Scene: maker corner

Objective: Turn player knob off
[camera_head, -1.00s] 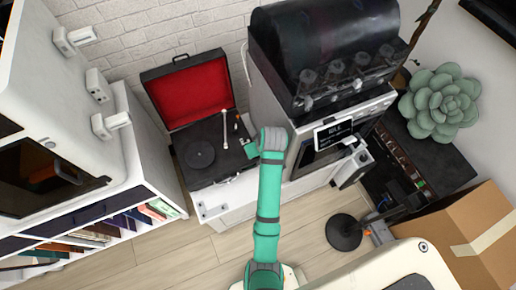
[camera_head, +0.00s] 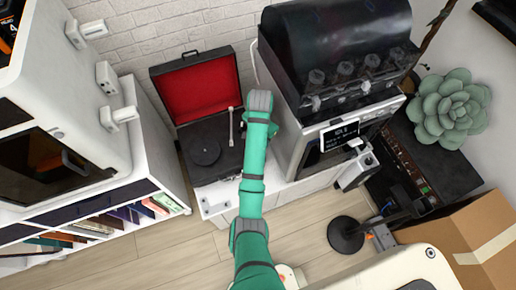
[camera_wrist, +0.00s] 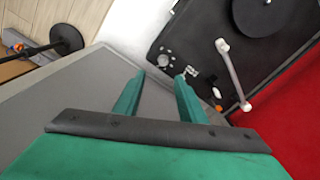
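The record player (camera_head: 225,135) has a black deck and an open, red-lined lid (camera_head: 200,88). It stands on the white cabinet, left of the machine with the dark hood. In the wrist view its deck (camera_wrist: 195,25) carries a white tonearm (camera_wrist: 231,70). A round silver control (camera_wrist: 165,59) and small silver fittings (camera_wrist: 188,72) sit near the deck's edge; which is the player knob is unclear. My gripper (camera_wrist: 160,80) has its two teal fingers apart with nothing seen between them. Its fingertips appear close to these controls; contact is unclear. The arm hides the gripper in the head view.
The machine (camera_head: 318,152) with a lit display stands close on the right of the player. A white shelf unit (camera_head: 150,165) with books is on the left. A black stand (camera_head: 346,235) and cardboard box (camera_head: 475,245) are at the right. Some floor is clear in front.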

